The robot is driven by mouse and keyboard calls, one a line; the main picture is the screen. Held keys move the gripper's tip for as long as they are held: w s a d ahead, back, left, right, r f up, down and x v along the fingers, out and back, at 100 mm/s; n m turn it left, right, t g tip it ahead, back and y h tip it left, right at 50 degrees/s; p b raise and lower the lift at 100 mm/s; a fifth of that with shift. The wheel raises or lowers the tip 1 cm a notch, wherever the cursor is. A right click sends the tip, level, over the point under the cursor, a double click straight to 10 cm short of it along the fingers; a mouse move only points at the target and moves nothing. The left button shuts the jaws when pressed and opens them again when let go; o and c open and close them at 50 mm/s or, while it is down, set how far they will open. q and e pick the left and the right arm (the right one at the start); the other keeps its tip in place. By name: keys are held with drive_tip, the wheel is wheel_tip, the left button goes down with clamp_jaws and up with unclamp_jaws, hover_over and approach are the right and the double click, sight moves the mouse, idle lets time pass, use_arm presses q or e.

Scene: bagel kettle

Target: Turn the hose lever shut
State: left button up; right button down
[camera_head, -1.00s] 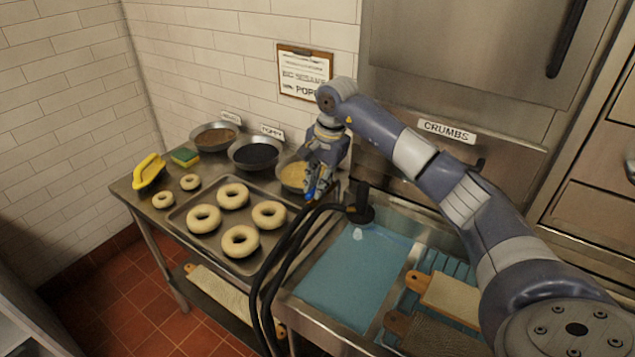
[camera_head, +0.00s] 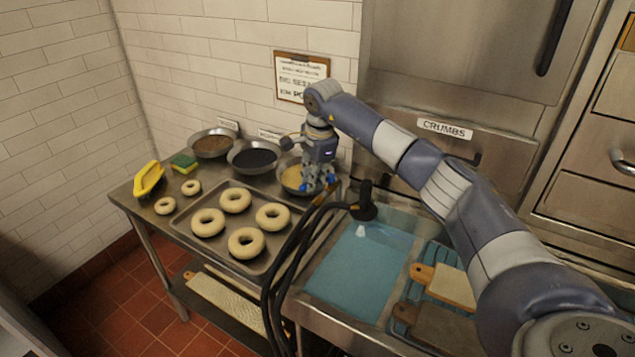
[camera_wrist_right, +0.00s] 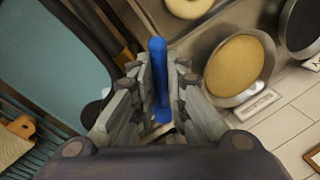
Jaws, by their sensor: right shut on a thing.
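The blue hose lever (camera_wrist_right: 158,75) stands between the fingers of my right gripper (camera_wrist_right: 160,85) in the right wrist view, and the fingers are shut on it. In the head view my right gripper (camera_head: 318,187) is above the back edge of the counter, beside the bowl of yellow topping, and only bits of blue show at its fingertips. The black hoses (camera_head: 285,265) run from near the gripper down over the counter's front. A black nozzle (camera_head: 366,205) stands at the sink's back left edge. My left gripper is not in view.
A tray (camera_head: 262,262) of several bagels lies left of the gripper. Bowls of brown (camera_head: 212,145), black (camera_head: 253,158) and yellow topping (camera_head: 294,178) line the wall. A water-filled sink (camera_head: 350,265) and boards (camera_head: 450,285) lie to the right.

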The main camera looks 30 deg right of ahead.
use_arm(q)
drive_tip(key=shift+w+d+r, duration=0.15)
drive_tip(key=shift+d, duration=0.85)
use_arm(e)
drive_tip(key=shift+w+d+r+m+g+h, duration=0.1)
drive_tip(key=shift+w+d+m+g+h, duration=0.25)
drive_tip(key=shift+w+m, duration=1.1)
drive_tip(key=shift+w+d+m+g+h, duration=0.1)
drive_tip(key=shift+w+d+m+h, duration=0.3)
drive_tip(key=shift+m, duration=2.2)
drive_tip(key=shift+w+d+r+m+g+h, duration=0.15)
drive_tip(key=shift+w+d+m, duration=0.5)
drive_tip(key=shift+m, duration=1.4)
drive_tip(key=shift+w, duration=0.1)
drive_tip(key=c, duration=1.6)
unclamp_jaws()
drive_tip(key=shift+a+f, duration=0.1)
drive_tip(key=shift+f, duration=0.05)
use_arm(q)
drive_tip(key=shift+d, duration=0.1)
